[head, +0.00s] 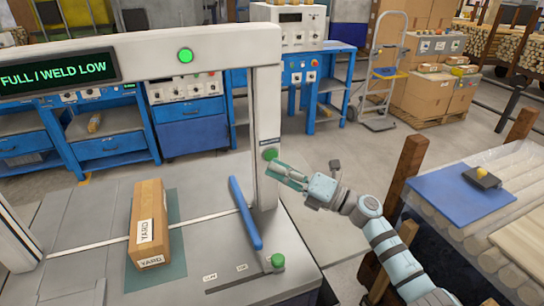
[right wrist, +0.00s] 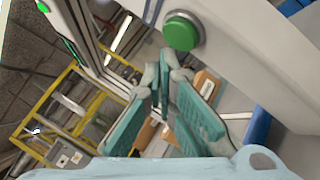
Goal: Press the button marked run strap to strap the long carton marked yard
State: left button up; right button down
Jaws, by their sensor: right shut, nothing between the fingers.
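The long brown carton (head: 148,225) lies on the strapping machine's table, with white labels reading YARD. A green round button (head: 270,154) sits on the machine's right post under a small label too small to read; it also shows in the right wrist view (right wrist: 182,32). My right gripper (head: 273,171) is shut and empty, its fingertips just below and close to this button. In the right wrist view the teal fingers (right wrist: 165,75) point up toward the button, slightly left of it. Contact cannot be told. My left gripper is not in view.
A pale strap (head: 85,245) runs across the table, by the carton. A blue lever (head: 245,213) and a green knob (head: 278,261) stand at the table's right. The display (head: 55,73) reads FULL / WELD LOW. A green lamp (head: 185,55) is on the arch.

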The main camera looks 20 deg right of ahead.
jog(key=shift+w, duration=0.1)
dwell(0.7)
jog(key=shift+w, duration=0.35)
jog(key=shift+w+b, duration=0.35)
jog(key=shift+b, duration=0.05)
dwell(0.5)
dwell(0.3)
jog(key=shift+s+p, duration=0.35)
jog(key=shift+s, duration=0.45)
jog(key=shift+s, duration=0.1)
jog(key=s+p, duration=0.1)
jog(key=s, duration=0.3)
jog(key=shift+s+a, duration=0.15)
jog(key=shift+s, duration=0.25)
